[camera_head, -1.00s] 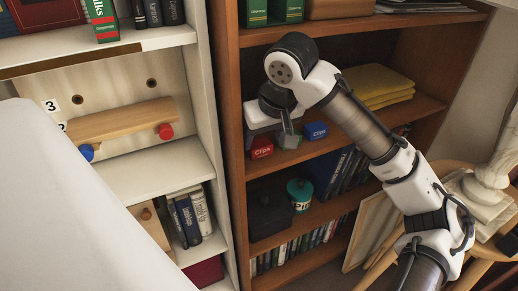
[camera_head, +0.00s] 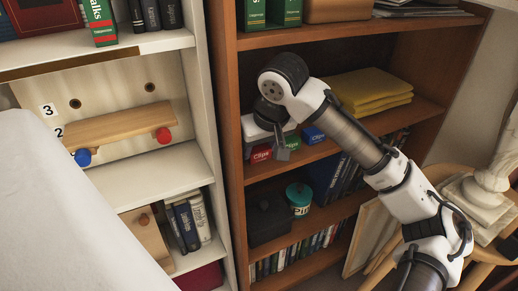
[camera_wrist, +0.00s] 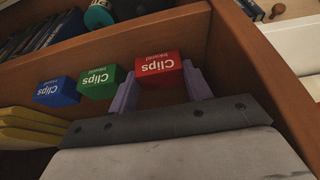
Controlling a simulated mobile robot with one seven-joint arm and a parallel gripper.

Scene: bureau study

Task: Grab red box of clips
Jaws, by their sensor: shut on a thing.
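The red box of clips (camera_wrist: 160,68) shows in the wrist view between the two fingers of my gripper (camera_wrist: 161,90), which is shut on it. In the head view the red box (camera_head: 261,153) is at the left end of a brown bookcase shelf, partly covered by my gripper (camera_head: 278,146). A green box of clips (camera_wrist: 98,82) stands beside it and a blue box of clips (camera_wrist: 57,92) is farther along the row. The blue box also shows in the head view (camera_head: 313,134).
Yellow folded stacks (camera_head: 368,90) lie on the same shelf to the right. The bookcase side wall (camera_head: 225,100) is close on the left. A teal pot (camera_head: 299,197) and dark books (camera_head: 327,176) are on the shelf below.

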